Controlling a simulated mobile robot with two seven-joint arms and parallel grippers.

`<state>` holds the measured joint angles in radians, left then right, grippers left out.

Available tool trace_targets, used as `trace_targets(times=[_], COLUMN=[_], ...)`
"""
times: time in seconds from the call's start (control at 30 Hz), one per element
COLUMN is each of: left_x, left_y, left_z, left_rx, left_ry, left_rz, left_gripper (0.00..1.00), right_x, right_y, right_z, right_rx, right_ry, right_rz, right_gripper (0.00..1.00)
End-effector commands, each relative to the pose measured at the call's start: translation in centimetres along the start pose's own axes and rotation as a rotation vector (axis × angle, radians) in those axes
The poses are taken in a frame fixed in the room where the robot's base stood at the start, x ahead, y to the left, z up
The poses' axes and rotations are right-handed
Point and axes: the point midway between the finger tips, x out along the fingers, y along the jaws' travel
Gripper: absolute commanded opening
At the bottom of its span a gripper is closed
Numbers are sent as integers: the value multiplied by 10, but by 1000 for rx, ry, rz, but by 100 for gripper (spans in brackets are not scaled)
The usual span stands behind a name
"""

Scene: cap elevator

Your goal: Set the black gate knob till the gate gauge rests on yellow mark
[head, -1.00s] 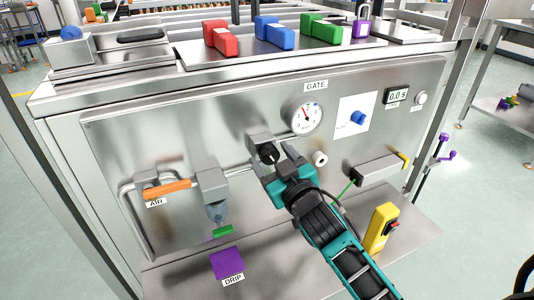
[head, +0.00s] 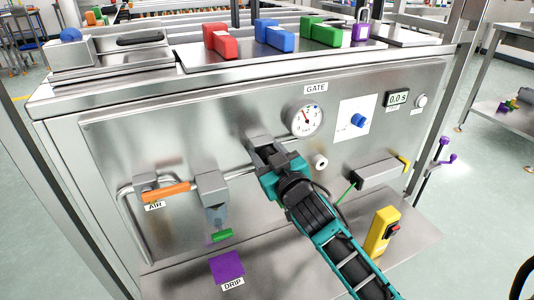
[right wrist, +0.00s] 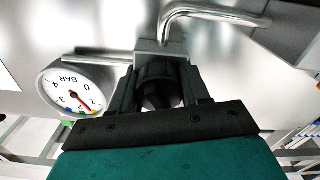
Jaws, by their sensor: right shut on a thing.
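The black gate knob (right wrist: 160,92) sits on a grey valve block in the middle of the steel panel. My right gripper (head: 266,154) is shut on it, a finger on each side; in the head view the gripper mostly hides the knob. The gate gauge (head: 305,119) is a round white dial up and right of the knob, under the GATE label. The gauge also shows upside down in the right wrist view (right wrist: 71,88). Its red needle points between 1 and 2, close to the coloured rim marks; whether it lies on yellow is too small to tell. My left gripper is not in view.
An orange AIR handle (head: 166,192) is at left.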

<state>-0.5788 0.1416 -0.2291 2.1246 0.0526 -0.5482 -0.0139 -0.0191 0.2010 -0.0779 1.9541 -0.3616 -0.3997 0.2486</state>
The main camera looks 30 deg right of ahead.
Motion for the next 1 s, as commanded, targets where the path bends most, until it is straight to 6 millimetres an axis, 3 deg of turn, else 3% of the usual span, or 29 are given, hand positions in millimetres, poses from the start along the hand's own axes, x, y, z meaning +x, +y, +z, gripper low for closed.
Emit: trace_targets(times=[0.2, 0.47, 0.73, 0.77, 1.0], left_x=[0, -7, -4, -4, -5], left_y=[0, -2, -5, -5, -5], left_z=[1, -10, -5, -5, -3], left_rx=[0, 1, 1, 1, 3], left_ry=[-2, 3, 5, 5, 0], left_rz=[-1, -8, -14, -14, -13], left_gripper=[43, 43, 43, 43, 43], right_x=[0, 0, 0, 0, 0], right_y=[0, 1, 0, 0, 0], right_z=[0, -3, -1, -1, 0], right_rx=[0, -52, -62, -62, -62], right_ry=[0, -1, 2, 2, 1], right_rz=[0, 0, 0, 0, 0], right_gripper=[16, 15, 15, 47, 69])
